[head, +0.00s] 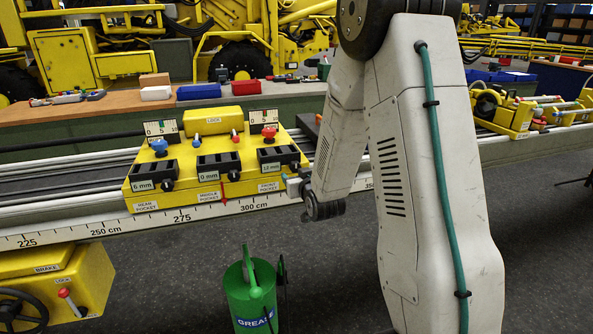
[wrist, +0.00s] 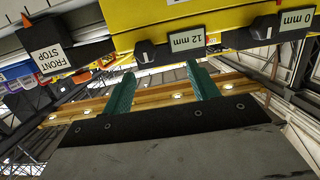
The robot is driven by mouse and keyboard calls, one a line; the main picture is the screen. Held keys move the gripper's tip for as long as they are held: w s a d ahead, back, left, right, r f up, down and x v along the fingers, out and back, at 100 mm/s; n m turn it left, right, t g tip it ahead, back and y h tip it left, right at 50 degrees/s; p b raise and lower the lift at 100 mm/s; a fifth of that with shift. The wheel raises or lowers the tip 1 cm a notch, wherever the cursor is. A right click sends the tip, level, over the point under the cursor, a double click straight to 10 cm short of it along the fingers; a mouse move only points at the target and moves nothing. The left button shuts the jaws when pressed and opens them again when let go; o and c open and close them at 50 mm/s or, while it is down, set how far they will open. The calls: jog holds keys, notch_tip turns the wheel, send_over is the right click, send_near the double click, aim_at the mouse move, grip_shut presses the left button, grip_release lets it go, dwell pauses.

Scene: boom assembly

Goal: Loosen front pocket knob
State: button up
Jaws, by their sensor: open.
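The front pocket's 12 mm label and black knob (wrist: 145,52) are at the top middle in the wrist view, where the picture is turned over. In the head view the front pocket knob (head: 295,166) sits at the right of the yellow block's front face. My gripper (wrist: 160,69) is open, with two green fingers pointing towards the knob and label. The knob is just beyond the left fingertip, and nothing is between the fingers. In the head view my gripper (head: 293,187) is small, just below the front pocket and partly hidden by my arm.
The middle pocket knob (wrist: 262,30) is nearby, with a 0 mm label. A black front stop (wrist: 47,62) is at the left in the wrist view. A green grease can (head: 250,294) stands below the scaled rail (head: 130,227).

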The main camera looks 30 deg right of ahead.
aim_at(296, 168)
jog(key=w+d, duration=0.1)
jog(key=w, duration=0.1)
jog(key=w+d+f+t, duration=0.1)
jog(key=w+d, duration=0.1)
jog(key=w+d+f+t+h, duration=0.1)
jog(key=w, duration=0.2)
jog(key=shift+w+d+f, duration=0.1)
jog(key=shift+d+f, duration=0.1)
jog(key=shift+d, duration=0.05)
jog(key=c, duration=1)
